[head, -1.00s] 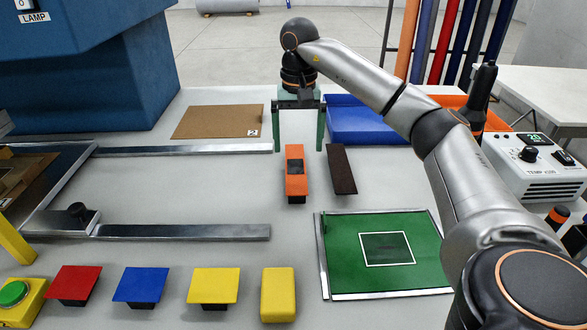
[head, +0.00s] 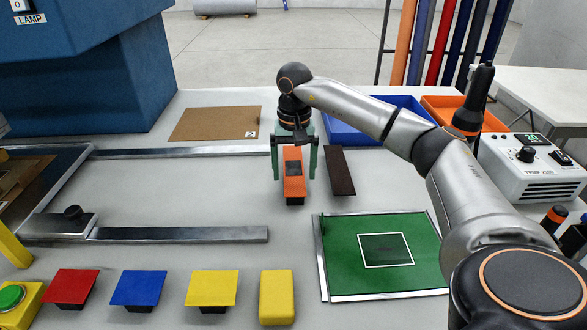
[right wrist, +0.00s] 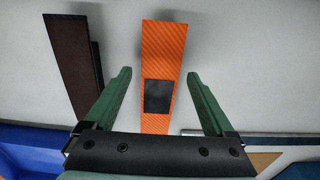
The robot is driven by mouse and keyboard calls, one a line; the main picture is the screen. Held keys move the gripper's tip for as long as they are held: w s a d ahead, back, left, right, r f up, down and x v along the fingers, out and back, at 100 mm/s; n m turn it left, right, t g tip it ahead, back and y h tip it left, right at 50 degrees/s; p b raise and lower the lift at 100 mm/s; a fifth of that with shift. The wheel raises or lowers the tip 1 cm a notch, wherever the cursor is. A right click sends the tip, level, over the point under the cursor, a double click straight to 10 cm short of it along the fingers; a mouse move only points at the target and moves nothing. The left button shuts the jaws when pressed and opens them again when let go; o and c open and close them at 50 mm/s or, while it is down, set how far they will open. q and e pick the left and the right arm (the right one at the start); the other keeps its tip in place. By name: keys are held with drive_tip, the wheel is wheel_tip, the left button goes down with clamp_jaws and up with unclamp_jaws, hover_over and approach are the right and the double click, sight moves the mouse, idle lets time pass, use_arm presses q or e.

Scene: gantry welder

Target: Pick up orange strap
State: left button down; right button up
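The orange strap (head: 293,184) stands on the grey table in the head view, with a dark square patch on its face. My right gripper (head: 294,177) is over it, with one green finger on each side. In the right wrist view the orange strap (right wrist: 168,60) lies between the two open fingers of my right gripper (right wrist: 158,75), with a gap on both sides. It is not gripped. My left gripper is not in view.
A dark brown strap (head: 340,171) stands just right of the orange one and also shows in the right wrist view (right wrist: 72,55). A green mat (head: 340,275) lies in front, a blue bin (head: 345,135) behind. Metal rails (head: 180,234) lie left; coloured blocks line the front.

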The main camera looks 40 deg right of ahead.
drive_tip(key=c, duration=1.2)
drive_tip(key=shift+c, duration=0.2)
drive_tip(key=shift+r, duration=0.15)
